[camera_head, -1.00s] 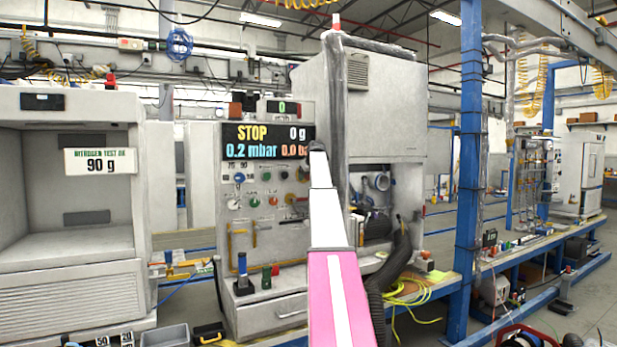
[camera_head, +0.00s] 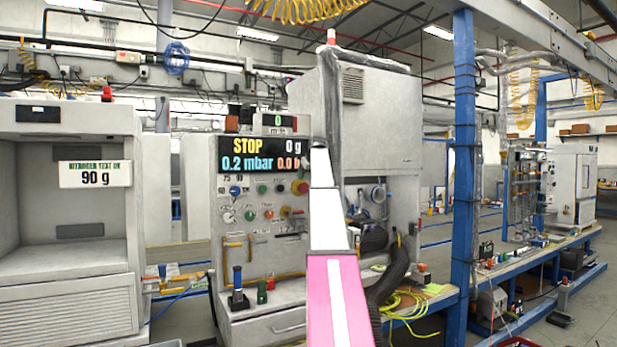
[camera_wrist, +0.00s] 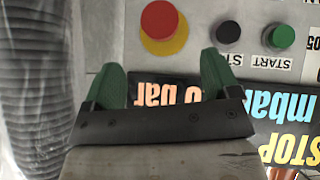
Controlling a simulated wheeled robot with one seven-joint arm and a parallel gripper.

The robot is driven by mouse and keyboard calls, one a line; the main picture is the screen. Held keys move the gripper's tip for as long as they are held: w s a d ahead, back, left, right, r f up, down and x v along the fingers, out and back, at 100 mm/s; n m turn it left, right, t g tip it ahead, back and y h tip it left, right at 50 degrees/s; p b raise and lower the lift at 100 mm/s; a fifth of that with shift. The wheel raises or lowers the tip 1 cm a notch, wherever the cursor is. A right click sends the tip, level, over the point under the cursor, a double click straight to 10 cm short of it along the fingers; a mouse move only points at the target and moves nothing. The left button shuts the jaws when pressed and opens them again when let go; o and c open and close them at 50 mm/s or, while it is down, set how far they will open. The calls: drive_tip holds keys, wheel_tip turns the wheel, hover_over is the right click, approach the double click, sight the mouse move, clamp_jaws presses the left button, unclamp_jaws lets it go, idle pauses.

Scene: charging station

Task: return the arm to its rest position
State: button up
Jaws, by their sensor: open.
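My gripper shows in the wrist view (camera_wrist: 160,82) with its two green fingers spread apart and nothing between them. The control panel lies beyond the fingers there, upside down. Its red emergency button on a yellow ring (camera_wrist: 163,27) sits just past the fingertips, with no visible contact. In the head view my pink and white arm reaches up the middle, in front of the charging station (camera_head: 262,265). The arm's far end is near the right edge of the display (camera_head: 262,153), which reads STOP, 0 g and 0.2 mbar. The gripper's fingers are hidden in the head view.
A black ribbed hose (camera_head: 392,275) hangs close right of my arm. A blue post (camera_head: 464,180) stands farther right. A grey cabinet labelled 90 g (camera_head: 62,285) stands at the left. Yellow cable (camera_head: 410,303) lies on the bench.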

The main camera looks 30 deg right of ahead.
drive_tip(key=s+a+f+g+y, duration=0.1)
drive_tip(key=s+a+f, duration=0.3)
drive_tip(key=a+f, duration=0.7)
drive_tip(key=s+a+f+m+g, duration=0.15)
drive_tip(key=s+a+f, duration=0.3)
drive_tip(key=f, duration=1.35)
drive_tip(key=s+a+f+n+g+y, duration=0.1)
drive_tip(key=s+a+f+g, duration=0.15)
drive_tip(key=a+f, duration=0.9)
drive_tip(key=s+a+f+g, duration=0.1)
drive_tip(key=s+a+f, duration=0.4)
drive_tip(key=s+f, duration=0.4)
drive_tip(key=s+a+f+g, duration=0.1)
drive_tip(key=s+a+f, duration=0.4)
drive_tip(key=s+f, duration=0.5)
drive_tip(key=s+a+f+g, duration=0.2)
drive_tip(key=s+a+f, duration=0.4)
drive_tip(key=s+f, duration=0.4)
drive_tip(key=s+m, duration=0.1)
drive_tip(key=s, duration=0.4)
drive_tip(key=shift+f+h, duration=0.25)
drive_tip(key=shift+h, duration=0.05)
drive_tip(key=shift+s, duration=0.1)
